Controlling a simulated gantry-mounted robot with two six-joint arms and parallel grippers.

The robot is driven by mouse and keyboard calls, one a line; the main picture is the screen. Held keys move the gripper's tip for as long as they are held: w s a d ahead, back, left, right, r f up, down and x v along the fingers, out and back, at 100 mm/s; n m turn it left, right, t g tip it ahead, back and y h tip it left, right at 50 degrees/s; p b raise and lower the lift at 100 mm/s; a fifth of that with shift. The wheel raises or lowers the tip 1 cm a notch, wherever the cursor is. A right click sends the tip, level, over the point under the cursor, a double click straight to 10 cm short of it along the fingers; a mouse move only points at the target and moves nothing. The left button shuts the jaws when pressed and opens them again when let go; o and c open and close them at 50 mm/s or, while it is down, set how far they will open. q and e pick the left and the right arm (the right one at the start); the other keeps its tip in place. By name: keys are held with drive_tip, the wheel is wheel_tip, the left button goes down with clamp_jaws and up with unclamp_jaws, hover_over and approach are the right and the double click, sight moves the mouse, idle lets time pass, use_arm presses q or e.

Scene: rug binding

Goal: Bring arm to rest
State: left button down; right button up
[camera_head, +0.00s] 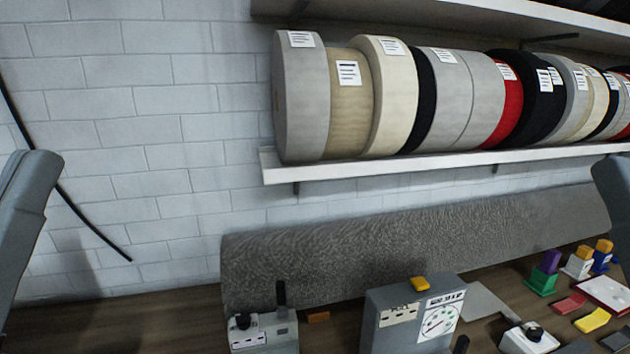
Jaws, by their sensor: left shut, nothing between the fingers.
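My left arm (25,215) stands as a grey shape at the left edge of the head view, in front of the white block wall and away from the shelf and bench devices. Its gripper is shut and holds nothing, though its fingertips cannot be made out clearly. Part of my right arm (614,195) shows as a dark grey shape at the right edge. The right gripper is out of view.
A white shelf (400,163) carries several binding rolls. A grey rolled rug (390,250) lies along the back of the wooden bench (130,325). A gauge box (412,315) and small control box (263,330) stand in front. Coloured blocks (545,270) sit at right.

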use_arm(q)
wheel_tip(320, 180, up, 30)
drive_tip(key=p, duration=2.7)
drive_tip(key=shift+r, duration=0.15)
use_arm(e)
wheel_tip(320, 180, up, 30)
drive_tip(key=shift+r, duration=0.15)
